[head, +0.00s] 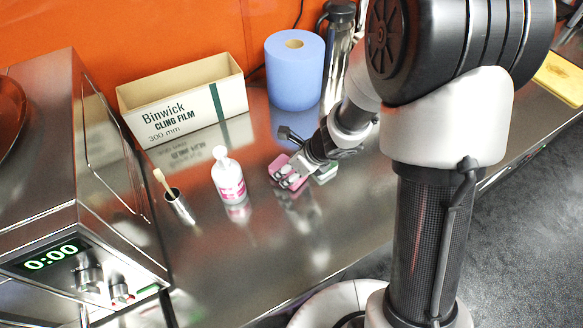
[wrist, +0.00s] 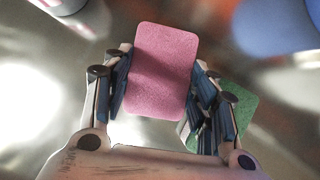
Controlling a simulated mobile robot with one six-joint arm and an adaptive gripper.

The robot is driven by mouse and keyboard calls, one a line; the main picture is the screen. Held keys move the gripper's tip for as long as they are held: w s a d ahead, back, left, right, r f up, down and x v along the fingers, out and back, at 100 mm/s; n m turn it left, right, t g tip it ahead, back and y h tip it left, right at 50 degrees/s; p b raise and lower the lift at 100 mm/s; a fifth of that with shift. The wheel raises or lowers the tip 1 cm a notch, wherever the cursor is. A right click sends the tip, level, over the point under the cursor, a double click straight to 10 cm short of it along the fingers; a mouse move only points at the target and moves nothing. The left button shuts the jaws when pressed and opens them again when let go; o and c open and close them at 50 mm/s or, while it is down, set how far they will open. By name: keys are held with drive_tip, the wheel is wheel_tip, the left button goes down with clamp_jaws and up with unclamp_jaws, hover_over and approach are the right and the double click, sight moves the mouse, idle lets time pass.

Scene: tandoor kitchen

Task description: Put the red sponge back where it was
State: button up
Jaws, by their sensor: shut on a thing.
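A pink-red sponge (wrist: 164,72) is between the two fingers of my gripper (wrist: 162,88) in the wrist view, with a finger against each long side. In the head view the sponge (head: 281,166) shows partly behind my gripper (head: 290,178), low over the steel counter. I cannot tell whether it touches the counter. My gripper is shut on it. A green sponge (wrist: 238,108) lies just right of the right finger in the wrist view, partly hidden by that finger. In the head view the green sponge (head: 326,174) is right of my gripper.
A white bottle with a pink label (head: 229,180) and a small steel cup with a brush (head: 178,204) stand to the left. A cling film box (head: 185,108), blue paper roll (head: 294,75) and steel flask (head: 340,35) stand behind. The front counter (head: 290,255) is clear.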

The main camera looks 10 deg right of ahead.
drive_tip(key=shift+f+b, duration=0.3)
drive_tip(key=shift+f, duration=0.1)
drive_tip(key=o, duration=1.5)
drive_tip(key=shift+c, duration=0.2)
drive_tip(key=shift+r, duration=0.2)
